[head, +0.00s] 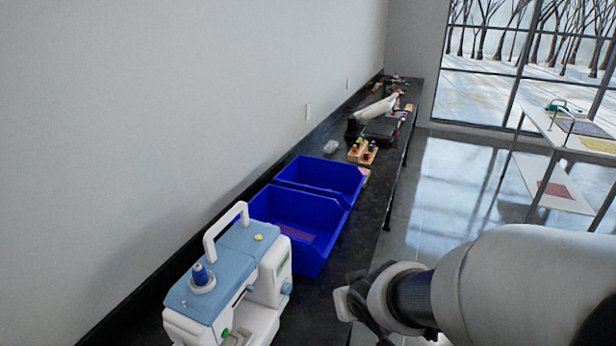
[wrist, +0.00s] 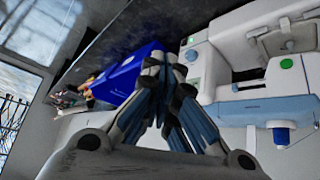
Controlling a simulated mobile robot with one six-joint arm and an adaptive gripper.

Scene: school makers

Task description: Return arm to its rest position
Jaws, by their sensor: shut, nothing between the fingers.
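My gripper shows in the wrist view (wrist: 165,65), with its fingers together and nothing between them. In the head view, my arm comes in from the lower right, and part of my gripper (head: 352,300) shows at the counter's front edge, to the right of the sewing machine. The fingertips are hard to make out there. In the wrist view, the fingers overlap a blue bin in the picture, and the sewing machine is to their right. I cannot tell how far the fingers are from either one.
A white and light-blue sewing machine (head: 228,275) and two blue bins (head: 318,247) (head: 325,178) stand on the dark counter (head: 392,172) along the wall. Thread spools (head: 363,151) and other items lie farther back. A white table (head: 560,125) stands at the right. The floor between is clear.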

